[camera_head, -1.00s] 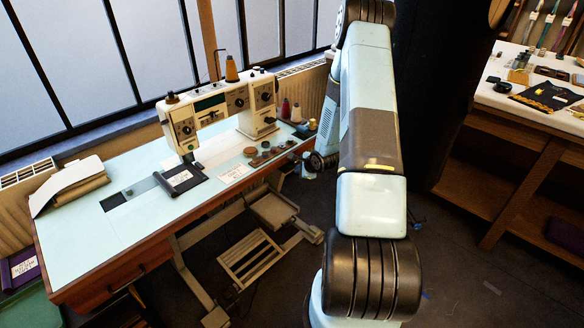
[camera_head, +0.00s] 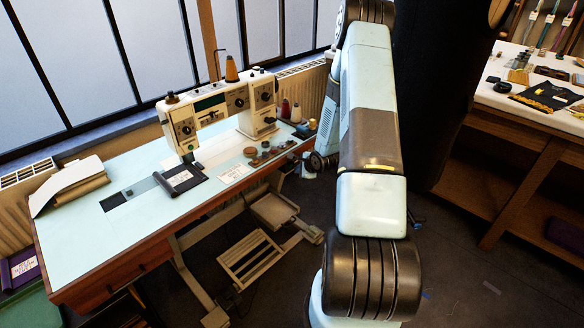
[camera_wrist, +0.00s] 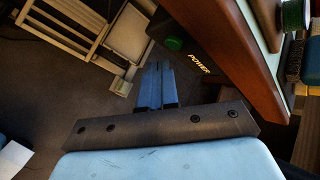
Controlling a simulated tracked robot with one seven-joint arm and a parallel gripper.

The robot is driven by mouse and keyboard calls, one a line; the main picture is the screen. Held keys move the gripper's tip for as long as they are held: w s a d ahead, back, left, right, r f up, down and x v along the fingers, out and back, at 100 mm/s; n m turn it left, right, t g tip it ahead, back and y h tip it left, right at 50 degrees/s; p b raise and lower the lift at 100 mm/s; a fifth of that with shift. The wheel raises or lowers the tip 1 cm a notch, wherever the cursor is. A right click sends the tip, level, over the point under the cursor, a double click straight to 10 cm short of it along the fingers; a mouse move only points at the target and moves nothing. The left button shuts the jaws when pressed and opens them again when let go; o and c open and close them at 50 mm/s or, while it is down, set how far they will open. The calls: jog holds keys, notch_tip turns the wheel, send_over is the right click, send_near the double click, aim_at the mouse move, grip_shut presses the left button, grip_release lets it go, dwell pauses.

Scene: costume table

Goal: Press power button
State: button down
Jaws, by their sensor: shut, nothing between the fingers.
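The power button (camera_wrist: 173,43) is a round green button on a dark housing lettered POWER (camera_wrist: 200,63) in the wrist view. The housing sits beside the wooden edge of the sewing table. My gripper (camera_wrist: 158,70) has its two blue fingers closed together with nothing between them. Its tips point toward the button and appear just below and left of it in the picture. A small gap shows between tips and button; the true distance is hard to judge. In the head view I cannot make out the button, and my arm covers part of that side.
The sewing table (camera_head: 110,235) carries a cream sewing machine (camera_head: 205,110) and small items. Its wooden edge (camera_wrist: 245,65) is close to my gripper on the right. A slatted pedal frame (camera_wrist: 70,30) stands at upper left. A second worktable (camera_head: 510,105) stands at far right.

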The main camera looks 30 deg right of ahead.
jog(key=shift+w, duration=0.1)
dwell(0.5)
jog(key=shift+w+a, duration=0.15)
jog(key=shift+w, duration=0.05)
jog(key=shift+w+a, duration=0.15)
jog(key=shift+w, duration=0.3)
dwell(0.9)
jog(key=shift+s+d, duration=0.3)
jog(key=shift+s, duration=0.55)
jog(key=shift+s, duration=0.1)
jog(key=shift+s+d, duration=0.35)
jog(key=shift+s, duration=0.55)
jog(key=shift+s+d, duration=0.35)
jog(key=shift+s, duration=0.6)
jog(key=shift+s+d, duration=0.35)
jog(key=shift+s, duration=0.55)
jog(key=shift+r, duration=0.1)
